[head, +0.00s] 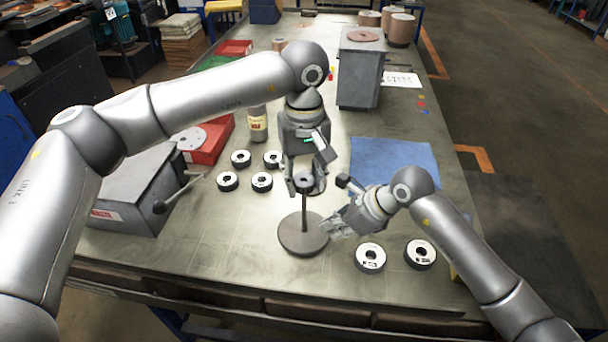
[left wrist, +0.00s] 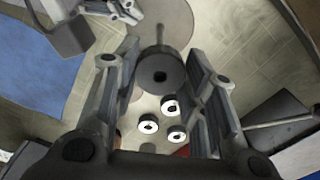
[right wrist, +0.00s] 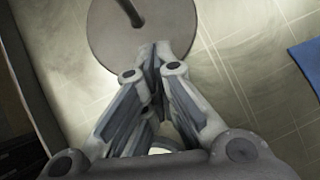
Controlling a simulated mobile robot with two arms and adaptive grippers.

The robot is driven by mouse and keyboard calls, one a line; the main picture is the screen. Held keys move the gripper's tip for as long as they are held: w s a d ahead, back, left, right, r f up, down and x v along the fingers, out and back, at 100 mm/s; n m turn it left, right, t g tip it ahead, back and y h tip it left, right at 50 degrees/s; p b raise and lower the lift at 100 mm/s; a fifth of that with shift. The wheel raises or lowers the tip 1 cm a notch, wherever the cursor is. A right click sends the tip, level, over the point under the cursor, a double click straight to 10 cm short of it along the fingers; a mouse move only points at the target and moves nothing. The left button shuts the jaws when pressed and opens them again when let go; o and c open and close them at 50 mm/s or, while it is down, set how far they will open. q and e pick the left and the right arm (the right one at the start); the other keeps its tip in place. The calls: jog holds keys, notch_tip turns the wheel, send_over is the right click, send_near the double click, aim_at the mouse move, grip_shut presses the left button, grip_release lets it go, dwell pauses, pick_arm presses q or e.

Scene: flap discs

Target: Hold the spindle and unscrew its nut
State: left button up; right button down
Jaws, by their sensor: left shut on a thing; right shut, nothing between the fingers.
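The spindle stands upright on the table, with a thin rod (head: 304,214) on a round grey base (head: 299,241). My left gripper (head: 304,186) is above the rod, shut on the dark round nut (left wrist: 160,72). In the left wrist view the nut's hole faces the camera, with the rod (left wrist: 160,35) behind it. I cannot tell whether the nut is still on the thread. My right gripper (head: 338,226) is shut and empty, beside the rod at the right of the base. In the right wrist view its fingertips (right wrist: 160,50) overlap the base's edge (right wrist: 185,35), apart from the rod (right wrist: 129,12).
Several flap discs (head: 227,181) lie left of the spindle, and two more (head: 370,257) lie at front right. A grey box with a lever (head: 130,190), a red box (head: 208,150) and a bottle (head: 258,125) stand left. A blue mat (head: 400,160) lies right.

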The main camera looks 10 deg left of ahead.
aim_at(305, 182)
jog(key=shift+r, duration=2.15)
jog(key=v, duration=0.8)
pick_arm(q)
jog(key=shift+r, duration=0.1)
jog(key=shift+r+p, duration=0.75)
jog(key=shift+r, duration=0.9)
pick_arm(e)
jog(key=shift+r, duration=0.7)
pick_arm(q)
jog(key=shift+d+f, duration=0.1)
pick_arm(e)
jog(key=shift+d, duration=0.1)
